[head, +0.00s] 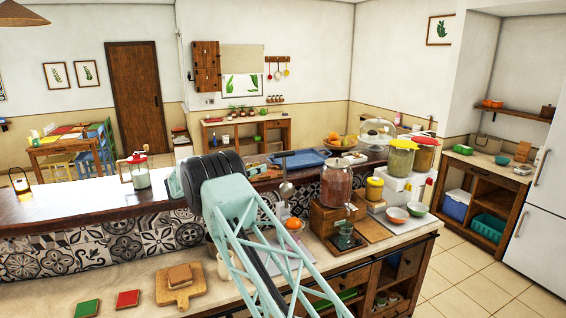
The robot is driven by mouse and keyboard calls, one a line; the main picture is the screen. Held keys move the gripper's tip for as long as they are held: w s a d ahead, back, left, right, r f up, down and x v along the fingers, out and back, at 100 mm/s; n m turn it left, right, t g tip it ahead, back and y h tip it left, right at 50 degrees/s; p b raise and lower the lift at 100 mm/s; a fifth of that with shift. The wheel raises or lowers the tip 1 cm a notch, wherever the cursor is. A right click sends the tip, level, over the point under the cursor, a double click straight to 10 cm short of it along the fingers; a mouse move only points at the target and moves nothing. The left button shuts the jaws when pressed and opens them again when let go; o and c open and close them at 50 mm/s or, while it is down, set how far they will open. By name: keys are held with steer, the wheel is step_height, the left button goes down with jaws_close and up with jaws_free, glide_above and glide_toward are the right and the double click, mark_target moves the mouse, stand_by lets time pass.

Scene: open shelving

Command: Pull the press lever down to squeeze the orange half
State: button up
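An orange piece (294,224) shows on the counter just right of my arm. I cannot tell whether it is a half or sits in a press. Above it, a thin upright piece with a rounded silvery end (286,190) stands out; it may be the press lever, but it is too small to be sure. My arm's pale teal link and dark joint cross the middle of the picture. My gripper is not visible.
A large jar (336,183) stands on a wooden box (330,215) right of the orange. Bowls (397,215) and lidded jars (401,160) are further right. A wooden board (181,290) and red (128,298) and green tiles (87,308) lie left.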

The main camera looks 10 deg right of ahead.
mark_target(284, 161)
stand_by(0.4)
steer(key=shift+p+x, duration=1.15)
steer(key=shift+x, duration=5.75)
steer(key=shift+c, duration=0.3)
jaws_close()
